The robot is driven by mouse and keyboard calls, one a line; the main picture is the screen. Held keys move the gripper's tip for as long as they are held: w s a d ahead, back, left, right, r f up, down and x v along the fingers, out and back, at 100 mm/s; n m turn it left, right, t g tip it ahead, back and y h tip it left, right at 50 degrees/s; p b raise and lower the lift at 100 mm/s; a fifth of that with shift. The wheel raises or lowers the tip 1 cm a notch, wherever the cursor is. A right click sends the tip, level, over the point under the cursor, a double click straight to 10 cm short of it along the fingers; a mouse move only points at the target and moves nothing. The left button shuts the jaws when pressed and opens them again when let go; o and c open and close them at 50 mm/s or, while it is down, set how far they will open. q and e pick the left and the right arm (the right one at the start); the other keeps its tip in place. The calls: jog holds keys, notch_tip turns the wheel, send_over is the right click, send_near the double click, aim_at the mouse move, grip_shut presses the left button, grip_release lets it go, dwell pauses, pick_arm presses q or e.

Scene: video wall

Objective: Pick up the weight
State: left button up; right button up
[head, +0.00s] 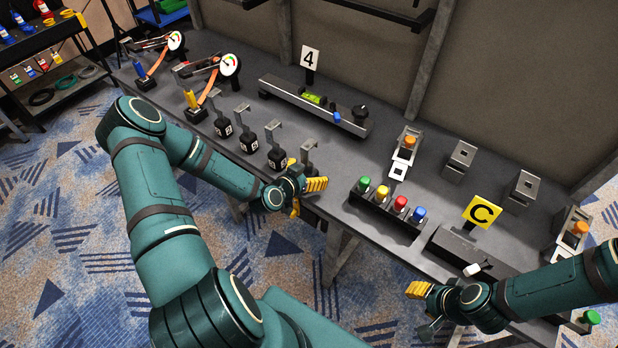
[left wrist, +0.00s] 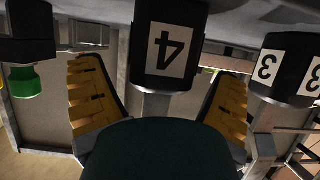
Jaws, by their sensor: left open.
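A row of black block weights with metal hooks stands along the bench's front edge, among them one weight (head: 277,157) just left of my left gripper. The end weight, labelled 4 (left wrist: 165,55), sits between the two yellow fingers of my left gripper (left wrist: 160,100) in the left wrist view. The fingers stand apart on either side of it; I cannot tell whether they touch it. In the head view my left gripper (head: 305,180) hides most of that weight, and only its metal hook (head: 308,152) shows. My right gripper (head: 422,308) is at the lower right, in front of the bench.
A rack of coloured buttons (head: 388,207) stands right of my left gripper. A long balance bar (head: 314,105) with a sign 4 (head: 309,58) lies behind. Gauges on levers (head: 229,65) stand at the left. A yellow C sign (head: 482,211) stands at the right.

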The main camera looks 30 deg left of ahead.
pick_arm(q)
jog(key=c, duration=1.4)
jog(key=shift+o, duration=0.2)
jog(key=shift+w+r, duration=0.1)
